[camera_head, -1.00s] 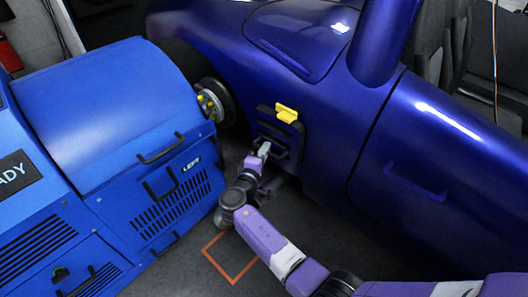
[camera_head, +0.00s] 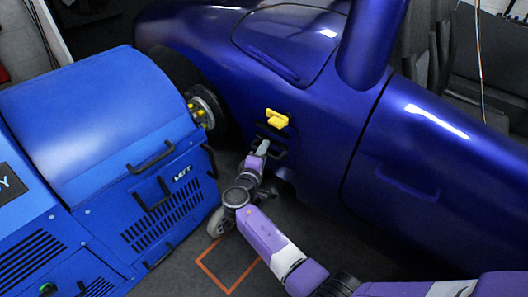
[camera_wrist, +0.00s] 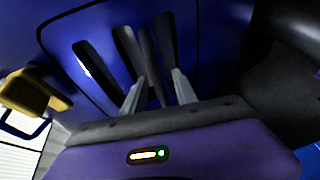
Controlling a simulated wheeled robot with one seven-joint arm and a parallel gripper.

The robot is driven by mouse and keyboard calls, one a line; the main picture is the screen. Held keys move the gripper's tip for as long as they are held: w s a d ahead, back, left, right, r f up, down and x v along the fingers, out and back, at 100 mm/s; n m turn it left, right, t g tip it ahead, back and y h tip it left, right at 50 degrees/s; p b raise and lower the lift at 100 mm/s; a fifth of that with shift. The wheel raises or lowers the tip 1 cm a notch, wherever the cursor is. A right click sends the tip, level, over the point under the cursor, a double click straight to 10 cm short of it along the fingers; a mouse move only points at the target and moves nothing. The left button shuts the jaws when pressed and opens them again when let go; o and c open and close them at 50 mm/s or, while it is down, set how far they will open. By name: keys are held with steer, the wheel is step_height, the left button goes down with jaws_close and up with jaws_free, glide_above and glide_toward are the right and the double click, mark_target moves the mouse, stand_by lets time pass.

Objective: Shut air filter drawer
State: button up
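The air filter drawer appears to be the dark panel (camera_head: 292,135) low on the side of the blue vehicle. It has dark bars or a handle (camera_head: 279,153) on its front, and a yellow latch-like piece (camera_head: 277,118) sits above it. My gripper (camera_head: 263,147) is right at the dark handle. In the wrist view, my gripper's two grey fingers (camera_wrist: 158,84) are apart, with a dark bar (camera_wrist: 149,62) between them. Whether they touch the bar is unclear. The yellow piece (camera_wrist: 35,93) is at the left there. How far the drawer stands out is hard to tell.
A blue dynamometer cabinet (camera_head: 100,115) marked LEFT, with protruding black handles (camera_head: 150,157), stands close on the left. The wheel hub (camera_head: 203,108) is between it and the vehicle.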

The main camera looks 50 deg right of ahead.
steer(key=f+p+v, duration=0.1)
steer(key=p+v, duration=0.1)
steer(key=v, duration=0.5)
steer(key=shift+s+a+r, duration=0.2)
steer(key=shift+a+r, duration=0.15)
steer(key=shift+r, duration=0.15)
